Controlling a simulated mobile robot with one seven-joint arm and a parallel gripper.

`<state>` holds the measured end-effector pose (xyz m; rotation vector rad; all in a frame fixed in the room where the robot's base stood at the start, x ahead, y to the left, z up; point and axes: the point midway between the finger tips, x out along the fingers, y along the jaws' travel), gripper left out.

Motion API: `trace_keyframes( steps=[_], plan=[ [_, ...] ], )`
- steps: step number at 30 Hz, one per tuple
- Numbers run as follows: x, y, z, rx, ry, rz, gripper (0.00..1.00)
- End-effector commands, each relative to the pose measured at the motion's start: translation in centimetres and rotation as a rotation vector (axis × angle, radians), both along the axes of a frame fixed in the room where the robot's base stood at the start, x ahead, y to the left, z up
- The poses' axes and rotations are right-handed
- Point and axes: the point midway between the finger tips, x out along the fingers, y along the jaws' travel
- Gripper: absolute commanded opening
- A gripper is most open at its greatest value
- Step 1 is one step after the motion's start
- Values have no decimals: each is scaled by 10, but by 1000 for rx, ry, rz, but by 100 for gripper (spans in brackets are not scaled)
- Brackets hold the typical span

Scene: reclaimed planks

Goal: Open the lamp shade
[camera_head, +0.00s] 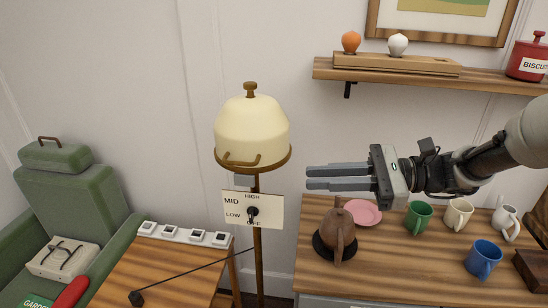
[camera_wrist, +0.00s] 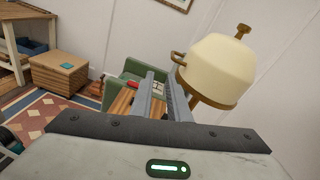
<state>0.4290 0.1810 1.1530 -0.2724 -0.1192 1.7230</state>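The lamp shade (camera_head: 252,128) is a cream dome with a brown rim, a knob on top and a small curved handle (camera_head: 240,163) low on its front. It sits on a thin brown pole above a dial plate (camera_head: 266,212) marked LOW, MID, HIGH and OFF. My gripper (camera_head: 308,178) is to the right of the shade, fingers pointing left, apart from it. A gap shows between the two fingers and nothing is in it. In the wrist view the shade (camera_wrist: 218,68) is to the right of the fingers (camera_wrist: 160,78), with its handle (camera_wrist: 178,57) on its left side.
A wooden counter (camera_head: 400,275) below my gripper holds a brown jug (camera_head: 338,238), a pink plate (camera_head: 363,212) and several mugs. A shelf (camera_head: 480,80) is above the arm. A green armchair (camera_head: 70,210) and a small table (camera_head: 160,270) stand left.

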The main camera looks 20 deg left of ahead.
Motion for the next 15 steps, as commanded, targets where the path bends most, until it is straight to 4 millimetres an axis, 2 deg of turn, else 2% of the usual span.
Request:
trace_keyframes(
  steps=[3, 8, 11, 15],
  plan=[
    [17, -4, -1, 91, 46, -33, 15],
    [20, 4, 2, 113, 56, -39, 15],
    [18, 19, 1, 112, 56, -39, 15],
    [14, 49, 1, 110, 55, -36, 15]
  ],
)
